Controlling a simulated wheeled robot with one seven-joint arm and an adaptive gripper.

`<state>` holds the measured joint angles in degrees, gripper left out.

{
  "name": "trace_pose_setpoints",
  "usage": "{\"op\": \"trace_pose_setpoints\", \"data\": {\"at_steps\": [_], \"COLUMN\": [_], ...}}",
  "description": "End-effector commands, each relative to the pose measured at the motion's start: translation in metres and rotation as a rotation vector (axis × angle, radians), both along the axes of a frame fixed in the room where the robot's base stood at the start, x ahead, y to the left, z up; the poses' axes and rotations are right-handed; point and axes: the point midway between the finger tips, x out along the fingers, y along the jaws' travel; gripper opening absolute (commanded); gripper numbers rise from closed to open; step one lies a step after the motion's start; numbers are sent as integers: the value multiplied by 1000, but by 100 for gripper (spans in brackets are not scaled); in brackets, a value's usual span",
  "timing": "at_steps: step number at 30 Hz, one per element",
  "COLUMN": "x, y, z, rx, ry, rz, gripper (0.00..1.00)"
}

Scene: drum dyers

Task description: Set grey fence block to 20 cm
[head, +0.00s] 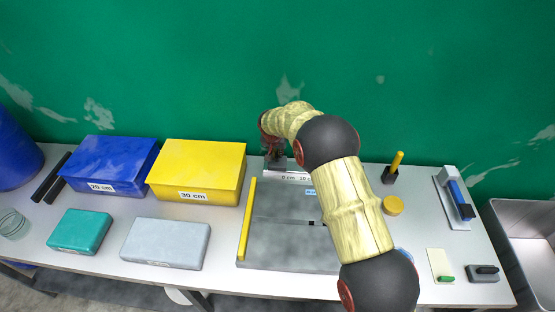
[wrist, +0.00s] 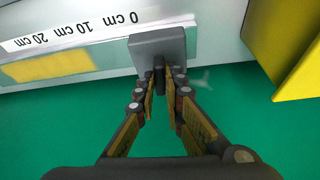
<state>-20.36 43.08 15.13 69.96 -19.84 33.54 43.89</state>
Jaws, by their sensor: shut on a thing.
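The grey fence block (wrist: 158,44) sits on the rail at the back of the grey board (head: 285,250). My gripper (wrist: 161,70) is shut on the near part of the block. In the head view my gripper (head: 276,158) is at the board's back left corner, and my arm hides the scale beyond 10 cm.
A yellow 30 cm box (head: 200,165) stands close left of the rail, with a blue 20 cm box (head: 108,158) beyond it. A yellow bar (head: 247,220) lies along the board's left edge. The green wall (head: 200,60) is close behind. A black holder (head: 390,175) stands right.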

Motion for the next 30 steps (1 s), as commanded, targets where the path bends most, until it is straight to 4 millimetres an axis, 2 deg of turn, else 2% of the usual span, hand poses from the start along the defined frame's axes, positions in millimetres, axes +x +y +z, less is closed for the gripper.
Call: {"op": "trace_pose_setpoints", "data": {"at_steps": [1,30], "x": [1,4], "y": [2,6], "z": [-6,0], "rx": [1,2], "ry": [-3,0], "rz": [-42,-964], "gripper": [0,0]}}
